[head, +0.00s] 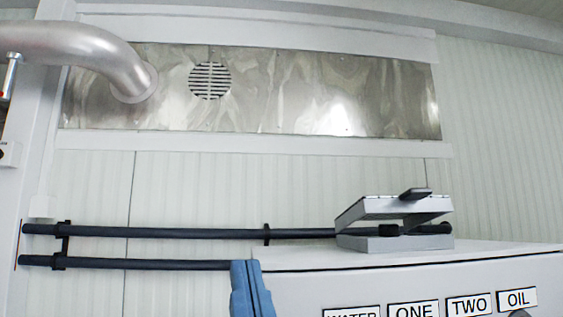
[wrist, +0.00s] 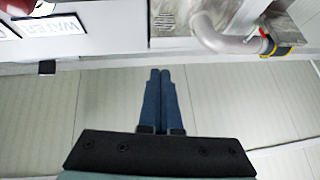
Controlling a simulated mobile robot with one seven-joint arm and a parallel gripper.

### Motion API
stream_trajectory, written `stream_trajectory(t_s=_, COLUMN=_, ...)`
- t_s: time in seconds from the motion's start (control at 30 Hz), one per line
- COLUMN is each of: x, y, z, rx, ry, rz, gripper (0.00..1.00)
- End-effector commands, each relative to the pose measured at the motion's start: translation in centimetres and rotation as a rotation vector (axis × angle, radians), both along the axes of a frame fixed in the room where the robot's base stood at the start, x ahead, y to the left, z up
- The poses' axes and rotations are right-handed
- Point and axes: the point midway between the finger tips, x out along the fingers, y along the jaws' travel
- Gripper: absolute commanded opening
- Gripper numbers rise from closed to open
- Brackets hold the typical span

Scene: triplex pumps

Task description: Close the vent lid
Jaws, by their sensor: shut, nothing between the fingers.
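The vent lid (head: 393,206) is a grey hinged plate with a dark handle (head: 415,194). It stands tilted open above its grey base (head: 395,243), which sits on top of the white cabinet. A wedge-shaped gap shows between lid and base. My gripper (head: 244,264) shows at the bottom of the head view, to the left of the lid and lower, apart from it. Its blue fingers lie together, shut and empty, and also show in the wrist view (wrist: 160,72). The lid is not seen in the wrist view.
The white cabinet (head: 300,285) bears labels WATER, ONE, TWO and OIL. Two dark pipes (head: 150,233) run along the wall behind. A thick silver pipe (head: 75,45) enters a metal panel (head: 300,92) with a round grille. The space above the cabinet left of the lid is clear.

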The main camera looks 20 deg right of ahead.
Motion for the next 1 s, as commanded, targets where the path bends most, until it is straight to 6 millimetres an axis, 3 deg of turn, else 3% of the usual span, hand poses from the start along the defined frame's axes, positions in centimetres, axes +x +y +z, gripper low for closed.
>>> stream_trajectory(t_s=0.03, x=0.1, y=-1.5, z=2.0, rx=0.003, ry=0.026, rz=-0.016, gripper=0.00)
stream_trajectory(t_s=0.27, x=-0.4, y=-7.9, z=6.2, rx=0.021, ry=0.168, rz=-0.068, gripper=0.00)
stream_trajectory(t_s=0.6, x=-4.7, y=-17.0, z=11.9, rx=0.060, ry=0.397, rz=-0.136, gripper=0.00)
stream_trajectory(t_s=0.8, x=-7.0, y=-19.4, z=13.1, rx=0.073, ry=0.475, rz=-0.151, gripper=0.00)
stream_trajectory(t_s=1.0, x=-6.9, y=-20.0, z=13.0, rx=0.077, ry=0.495, rz=-0.149, gripper=0.00)
